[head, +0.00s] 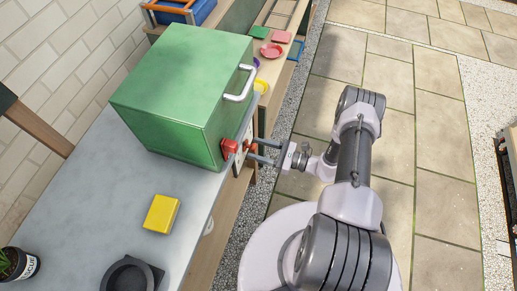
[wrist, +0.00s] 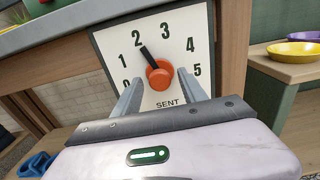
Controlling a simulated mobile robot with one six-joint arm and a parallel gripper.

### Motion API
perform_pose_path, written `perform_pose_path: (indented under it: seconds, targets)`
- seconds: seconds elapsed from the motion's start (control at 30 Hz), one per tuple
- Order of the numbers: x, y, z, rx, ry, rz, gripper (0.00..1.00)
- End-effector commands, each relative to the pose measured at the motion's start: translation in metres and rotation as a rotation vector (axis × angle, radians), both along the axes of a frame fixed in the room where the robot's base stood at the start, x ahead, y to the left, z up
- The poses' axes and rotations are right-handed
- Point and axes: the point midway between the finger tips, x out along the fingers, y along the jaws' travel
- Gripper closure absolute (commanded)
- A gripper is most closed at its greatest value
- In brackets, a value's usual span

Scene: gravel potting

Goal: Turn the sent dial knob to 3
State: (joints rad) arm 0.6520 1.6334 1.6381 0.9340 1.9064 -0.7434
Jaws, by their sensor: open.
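The sent dial (wrist: 178,95) is a white plate with black numbers and the word SENT, on the wooden front of the bench. Its round orange-red knob (wrist: 160,76) has a black pointer directed at about the 2. The 3 is up and to the right of the pointer. My gripper (wrist: 160,72) is open, with one finger on each side of the knob; whether they touch it I cannot tell. In the head view my gripper (head: 252,150) reaches to the bench front beside the green box (head: 182,90), and the plate is seen nearly edge-on.
A red piece (head: 229,147) is at the bench edge by the box. A yellow block (head: 161,213) and a dark round dish (head: 131,275) are on the grey bench top. A blue object (wrist: 34,164) lies low at left. Paved floor is open at right.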

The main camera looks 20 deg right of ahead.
Motion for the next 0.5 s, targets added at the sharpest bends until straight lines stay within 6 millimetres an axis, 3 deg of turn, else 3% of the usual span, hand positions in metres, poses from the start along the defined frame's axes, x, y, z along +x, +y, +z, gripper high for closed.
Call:
perform_pose_path:
  seconds: [0.1,0.33,0.5]
  targets:
    - [-0.0001,-0.0003,0.0002,0.0,0.0,0.0,0.52]
    - [-0.0002,-0.0005,0.0002,0.0,0.0,0.0,0.97]
    - [-0.0003,-0.0005,0.0001,0.001,0.002,0.0,1.0]
